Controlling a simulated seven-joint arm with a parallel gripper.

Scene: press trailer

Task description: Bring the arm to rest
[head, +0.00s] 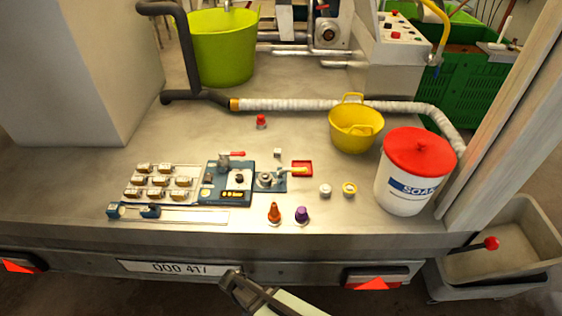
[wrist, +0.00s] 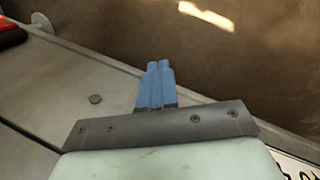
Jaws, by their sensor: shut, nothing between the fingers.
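My gripper (head: 229,275) shows at the bottom middle of the head view, low in front of the trailer's rear edge and near the licence plate (head: 178,268). In the wrist view its two blue fingers (wrist: 156,68) are side by side with no gap, shut and empty. Beyond the fingers the wrist view shows the brown ground and a grey part of the trailer (wrist: 95,98). My gripper is apart from the things on the trailer bed.
The trailer bed (head: 330,225) bears a blue press (head: 228,190), several small brown blocks in a rack, an orange bottle (head: 273,212), a purple bottle (head: 302,215), a yellow bucket (head: 355,130) and a soap tub (head: 410,175). A grey bin (head: 515,265) stands at the right.

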